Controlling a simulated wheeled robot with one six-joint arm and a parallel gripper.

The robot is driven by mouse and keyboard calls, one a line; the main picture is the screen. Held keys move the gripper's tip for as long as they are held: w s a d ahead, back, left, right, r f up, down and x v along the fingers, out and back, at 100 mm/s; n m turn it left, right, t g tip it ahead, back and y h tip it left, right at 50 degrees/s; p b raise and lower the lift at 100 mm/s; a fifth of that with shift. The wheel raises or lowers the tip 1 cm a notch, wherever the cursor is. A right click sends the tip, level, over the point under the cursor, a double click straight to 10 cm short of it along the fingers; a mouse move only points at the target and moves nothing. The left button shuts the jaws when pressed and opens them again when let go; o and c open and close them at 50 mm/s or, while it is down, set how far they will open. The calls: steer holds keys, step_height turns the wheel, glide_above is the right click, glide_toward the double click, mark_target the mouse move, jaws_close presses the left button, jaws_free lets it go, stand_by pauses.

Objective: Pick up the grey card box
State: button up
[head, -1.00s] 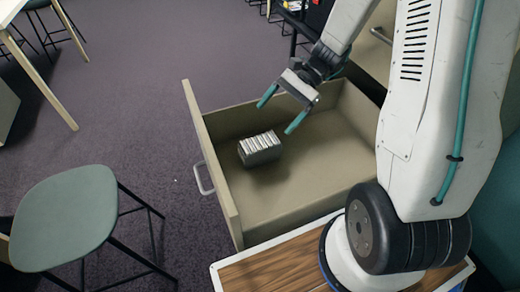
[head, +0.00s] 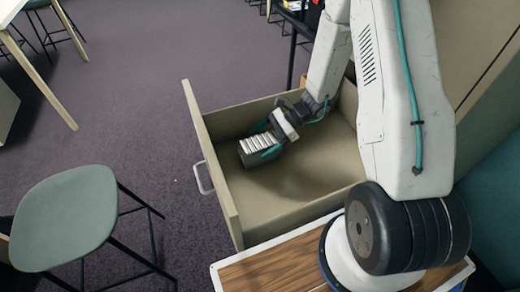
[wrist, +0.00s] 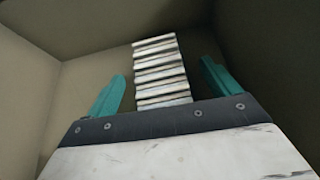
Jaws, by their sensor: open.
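The grey card box (head: 258,156) sits on the floor of the open drawer (head: 300,185), toward its front panel. Several whitish cards stand in a row in it. In the wrist view the box (wrist: 161,70) lies between the two teal fingers, with a gap on each side. My gripper (head: 265,140) is open and reaches down into the drawer at the box. In the wrist view my gripper (wrist: 163,90) hides the near end of the box.
The drawer walls stand close around my gripper. A green stool (head: 65,220) is at the left, outside the drawer. A wooden-topped surface (head: 270,270) is in front of the drawer. The carpet (head: 130,110) beyond is mostly clear.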

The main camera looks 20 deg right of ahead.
steer(key=shift+a+f, duration=0.25)
steer(key=shift+a, duration=0.25)
steer(key=c, duration=1.3)
steer(key=shift+r, duration=0.1)
